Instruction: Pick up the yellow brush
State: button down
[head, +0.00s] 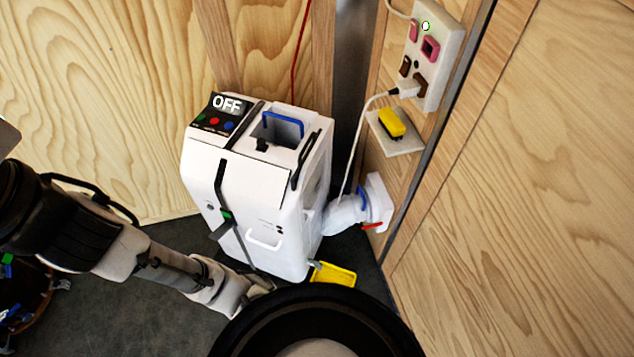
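A small yellow block-shaped thing with a dark underside, which looks like the yellow brush (393,122), rests on a small pale shelf (403,145) on the right wall, below the power sockets. A second yellow thing, a flat tray-like piece (335,274), lies on the floor at the foot of the white machine. My arm reaches in from the left, low over the floor. My gripper (262,287) is at its end, in front of the machine's base and well below and left of the shelf. Its fingers are too small and partly hidden to read.
The white machine (250,190) with an "OFF" display stands in the corner. A socket panel (432,55) with a plugged-in white cable (358,150) is above the shelf. A white pipe fitting (360,207) with blue and red handles sits below it. A black rounded shape fills the bottom foreground.

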aim_at(391, 123)
jog(key=i+j, duration=0.1)
jog(key=j, duration=0.25)
jog(key=i+j, duration=0.1)
jog(key=j, duration=0.2)
jog(key=j+z, duration=0.1)
jog(key=j, duration=0.25)
jog(key=i+j+z, duration=0.1)
jog(key=z, duration=1.05)
jog(key=i+l+z, duration=0.35)
jog(key=z, duration=0.15)
jog(key=i, duration=0.05)
